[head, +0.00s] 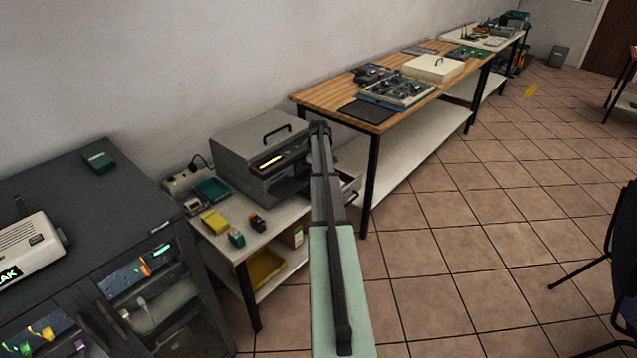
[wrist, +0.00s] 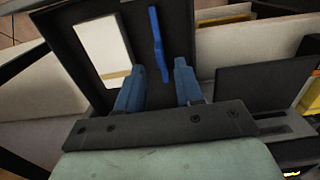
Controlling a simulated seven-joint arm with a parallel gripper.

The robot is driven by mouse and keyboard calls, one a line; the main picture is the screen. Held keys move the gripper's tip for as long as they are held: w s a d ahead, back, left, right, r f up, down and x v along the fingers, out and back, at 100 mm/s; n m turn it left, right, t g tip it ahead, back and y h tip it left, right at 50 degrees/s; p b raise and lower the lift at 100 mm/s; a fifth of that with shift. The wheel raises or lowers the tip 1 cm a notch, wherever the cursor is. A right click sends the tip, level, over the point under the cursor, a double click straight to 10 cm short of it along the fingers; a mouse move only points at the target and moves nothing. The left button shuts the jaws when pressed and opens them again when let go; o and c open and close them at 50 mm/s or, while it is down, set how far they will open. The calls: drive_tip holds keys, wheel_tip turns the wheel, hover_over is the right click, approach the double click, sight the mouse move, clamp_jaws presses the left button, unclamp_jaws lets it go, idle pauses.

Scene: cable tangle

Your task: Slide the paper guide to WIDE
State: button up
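The paper guide (wrist: 157,40) is a narrow blue bar standing out on a dark tray (wrist: 75,50) in the wrist view. A white sheet or stack of paper (wrist: 102,45) lies to its left, with a gap between them. My gripper (wrist: 160,72) has two blue fingers, open and well apart. The guide's lower end shows in the gap between the fingertips; I cannot tell whether either finger touches it. In the head view, the grey printer (head: 245,140) stands on a low bench, with its pulled-out tray (head: 352,190) partly behind my arm. My fingers are hidden there.
Small boxes, including a yellow one (head: 214,222), lie on the low bench (head: 278,216) before the printer. A dark cabinet (head: 70,190) stands at left, and a wooden table (head: 325,97) lies beyond the printer. The tiled floor at right is mostly clear.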

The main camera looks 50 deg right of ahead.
drive_tip(key=shift+f, duration=1.8)
clamp_jaws()
